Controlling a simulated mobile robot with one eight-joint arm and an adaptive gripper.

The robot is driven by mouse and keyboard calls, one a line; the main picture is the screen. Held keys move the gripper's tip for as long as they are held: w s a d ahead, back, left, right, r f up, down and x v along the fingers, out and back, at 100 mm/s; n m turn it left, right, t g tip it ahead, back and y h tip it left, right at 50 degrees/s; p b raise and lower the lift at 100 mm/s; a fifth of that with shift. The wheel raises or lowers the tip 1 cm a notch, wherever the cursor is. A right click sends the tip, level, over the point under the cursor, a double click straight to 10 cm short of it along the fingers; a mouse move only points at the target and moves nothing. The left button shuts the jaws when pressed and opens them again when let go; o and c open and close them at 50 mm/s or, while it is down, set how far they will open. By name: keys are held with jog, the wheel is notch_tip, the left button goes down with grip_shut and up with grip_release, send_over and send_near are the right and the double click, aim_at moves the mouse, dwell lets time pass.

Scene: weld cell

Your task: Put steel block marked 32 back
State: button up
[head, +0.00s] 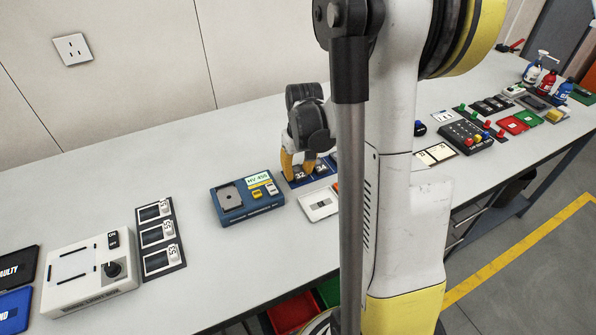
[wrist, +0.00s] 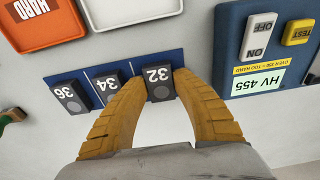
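The steel block marked 32 (wrist: 158,84) is a dark block with a white number label, at the right end of a blue strip (wrist: 178,56). It also shows in the head view (head: 299,176). My gripper (wrist: 160,80) has its two yellow fingers on either side of this block, apparently touching it. The block's underside is hidden, so I cannot tell whether it rests on the strip. Blocks 34 (wrist: 107,87) and 36 (wrist: 70,98) sit beside it on the strip. The left finger comes close to block 34.
A blue hardness tester (head: 246,200) reading HV 455 stands left of the strip in the head view. A white tray (head: 319,204) lies in front. In the wrist view, an orange-rimmed tray marked HARD (wrist: 40,22) and a white tray (wrist: 130,10) lie beyond the strip.

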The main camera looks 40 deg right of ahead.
aim_at(300, 175)
jog(key=shift+o, duration=1.1)
notch_tip(300, 175, up, 12)
jog(key=s+p, duration=0.1)
jog(key=p, duration=0.4)
jog(key=s+a+r+n+t, duration=0.1)
jog(key=s+a+r+t, duration=0.1)
jog(key=a, duration=0.5)
jog(key=s+a+r+n+t, duration=0.1)
jog(key=s+a+r+t, duration=0.1)
jog(key=a, duration=0.6)
jog(key=s+a+r+n+t, duration=0.1)
jog(key=s+a+r, duration=0.3)
jog(key=a, duration=0.3)
jog(key=shift+s+a+r+t, duration=0.3)
jog(key=shift+s+t, duration=0.1)
jog(key=shift+s, duration=0.4)
